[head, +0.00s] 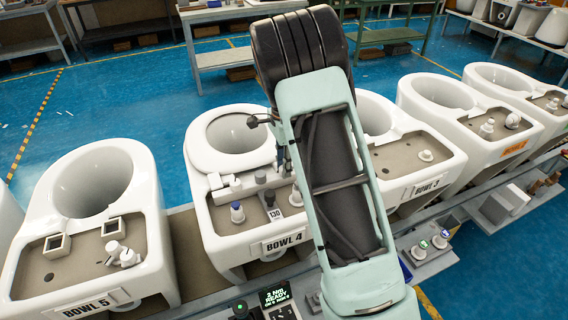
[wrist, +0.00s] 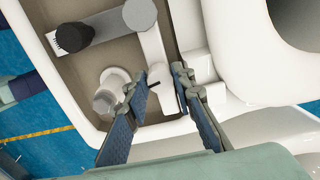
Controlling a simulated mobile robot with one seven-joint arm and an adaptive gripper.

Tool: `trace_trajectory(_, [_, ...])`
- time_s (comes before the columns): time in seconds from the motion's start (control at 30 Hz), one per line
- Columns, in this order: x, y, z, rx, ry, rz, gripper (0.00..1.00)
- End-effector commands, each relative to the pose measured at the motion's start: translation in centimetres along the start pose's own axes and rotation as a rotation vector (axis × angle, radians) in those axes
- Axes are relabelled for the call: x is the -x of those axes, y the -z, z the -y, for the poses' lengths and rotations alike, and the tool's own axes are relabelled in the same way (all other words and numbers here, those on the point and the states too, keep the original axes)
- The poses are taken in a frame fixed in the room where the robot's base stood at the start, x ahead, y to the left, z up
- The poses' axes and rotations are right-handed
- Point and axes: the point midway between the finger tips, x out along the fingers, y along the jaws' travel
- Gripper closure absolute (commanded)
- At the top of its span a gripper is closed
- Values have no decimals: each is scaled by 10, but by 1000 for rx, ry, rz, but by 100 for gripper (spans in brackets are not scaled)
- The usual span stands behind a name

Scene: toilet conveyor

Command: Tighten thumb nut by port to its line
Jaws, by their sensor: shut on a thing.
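In the wrist view, my gripper (wrist: 162,84) has its two blue-padded fingers closed on a white part (wrist: 167,98), which I take to be the thumb nut. A short black line shows beside it, near the left fingertip. A white bar (wrist: 153,47) runs from it up to a grey round knob (wrist: 138,14). A second white knob (wrist: 107,97) stands just left of the left finger. In the head view, my arm covers the right side of the bowl marked BOWL 4 (head: 284,243), and the nut and fingertips cannot be made out.
BOWL 5 (head: 84,312) stands to the left and BOWL 3 (head: 430,185) to the right in the row. In the wrist view, a black knob (wrist: 74,37) sits on a grey bar. A small screen (head: 274,296) reads 2 Nm READY. Tables stand behind across blue floor.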

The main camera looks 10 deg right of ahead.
Motion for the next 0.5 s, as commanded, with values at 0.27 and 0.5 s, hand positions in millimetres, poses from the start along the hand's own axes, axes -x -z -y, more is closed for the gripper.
trace_trajectory(0.27, [1, 0, 1, -139, 1, -1, 100])
trace_trajectory(0.5, [1, 0, 1, -190, 2, -1, 100])
